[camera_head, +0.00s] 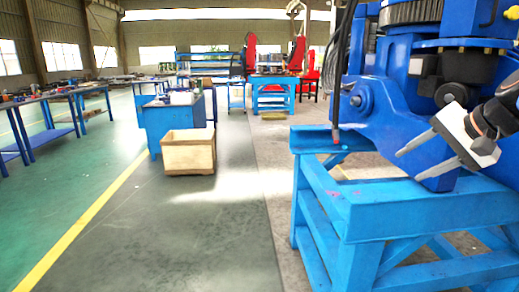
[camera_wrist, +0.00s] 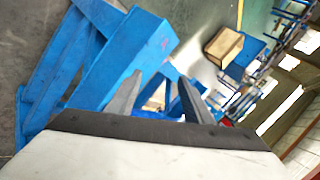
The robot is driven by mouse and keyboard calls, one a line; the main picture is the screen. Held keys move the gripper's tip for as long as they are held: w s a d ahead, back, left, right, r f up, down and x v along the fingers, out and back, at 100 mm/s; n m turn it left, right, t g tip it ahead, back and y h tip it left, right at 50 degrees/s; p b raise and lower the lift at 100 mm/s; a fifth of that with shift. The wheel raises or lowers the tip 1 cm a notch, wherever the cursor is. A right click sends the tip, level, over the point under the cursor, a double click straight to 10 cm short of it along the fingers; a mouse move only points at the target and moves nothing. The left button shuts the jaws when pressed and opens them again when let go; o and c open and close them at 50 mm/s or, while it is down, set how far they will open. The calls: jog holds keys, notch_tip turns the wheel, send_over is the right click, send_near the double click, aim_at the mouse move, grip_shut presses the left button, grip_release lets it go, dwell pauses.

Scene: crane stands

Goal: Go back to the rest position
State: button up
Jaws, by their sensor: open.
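My gripper (camera_head: 417,158) shows at the right in the head view, with its two grey fingers apart and nothing between them. In the wrist view the open fingers (camera_wrist: 155,97) point up from the pale gripper body. In the head view my gripper appears in front of a blue crane machine (camera_head: 385,105) mounted on a blue steel stand (camera_head: 362,205). The stand also shows in the wrist view (camera_wrist: 125,55), at the left. I cannot tell the exact gap between my gripper and the stand.
A wooden crate (camera_head: 188,155) sits on the floor ahead, by a blue workbench (camera_head: 172,120). Long tables (camera_head: 50,97) stand along the left. Red and blue equipment (camera_head: 272,85) is at the back. The green floor (camera_head: 120,235) at front left is clear, with a yellow line (camera_head: 75,230).

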jog(key=s+a+f+n+g+h, duration=0.1)
jog(key=s+a+f+n, duration=0.2)
jog(key=s+f, duration=0.2)
jog(key=s+a+f+n+g+h, duration=0.1)
jog(key=s+a+f+n, duration=0.1)
jog(key=s+f, duration=0.4)
jog(key=s+a+f+n+g+h, duration=0.1)
jog(key=s+a+f+n, duration=0.2)
jog(key=f, duration=1)
jog(key=shift+s+a+f+n, duration=0.25)
jog(key=shift+s+a+n, duration=0.1)
jog(key=shift+s+n, duration=0.75)
jog(key=shift+s, duration=0.15)
